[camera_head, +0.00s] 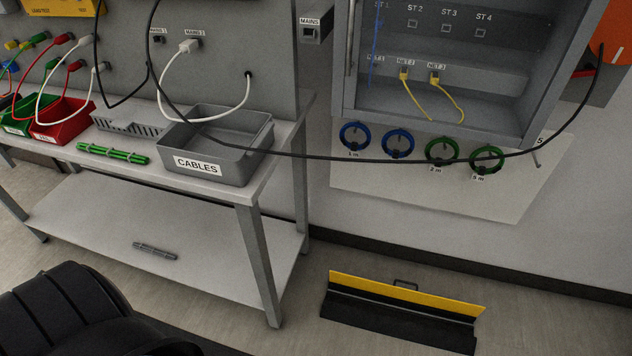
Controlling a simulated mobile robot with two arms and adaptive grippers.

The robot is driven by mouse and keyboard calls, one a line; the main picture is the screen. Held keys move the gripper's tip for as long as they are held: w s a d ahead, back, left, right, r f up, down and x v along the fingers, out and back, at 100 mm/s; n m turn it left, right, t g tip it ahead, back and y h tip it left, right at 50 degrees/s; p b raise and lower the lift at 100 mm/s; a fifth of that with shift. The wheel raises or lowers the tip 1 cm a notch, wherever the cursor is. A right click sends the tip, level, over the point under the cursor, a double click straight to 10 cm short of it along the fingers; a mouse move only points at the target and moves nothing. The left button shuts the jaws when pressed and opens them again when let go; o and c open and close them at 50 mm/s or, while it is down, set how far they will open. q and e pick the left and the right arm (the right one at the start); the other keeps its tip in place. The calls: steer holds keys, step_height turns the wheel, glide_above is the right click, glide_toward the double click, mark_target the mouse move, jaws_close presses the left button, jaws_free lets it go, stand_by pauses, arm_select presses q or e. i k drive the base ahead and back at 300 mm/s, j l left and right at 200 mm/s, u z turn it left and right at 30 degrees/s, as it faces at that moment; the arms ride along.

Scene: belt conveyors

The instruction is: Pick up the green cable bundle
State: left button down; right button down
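A straight green cable bundle (113,153) with dark ties lies on the workbench top near its front edge, left of the grey CABLES bin. Two coiled green cables also hang on the wall panel at the right: one coil (428,153) and a second coil beside it (472,160). Neither of my grippers is in view, so I cannot see how they stand relative to the bundle.
The grey CABLES bin (232,166) stands on the workbench (222,189). Red (62,131) and green (17,129) bins stand at left. A black cable (350,159) droops across the view. A grey bundle (154,250) lies on the lower shelf. A yellow-black ramp (395,325) lies on the floor.

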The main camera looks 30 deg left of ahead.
mark_target(91, 147)
steer(key=u, duration=2.25)
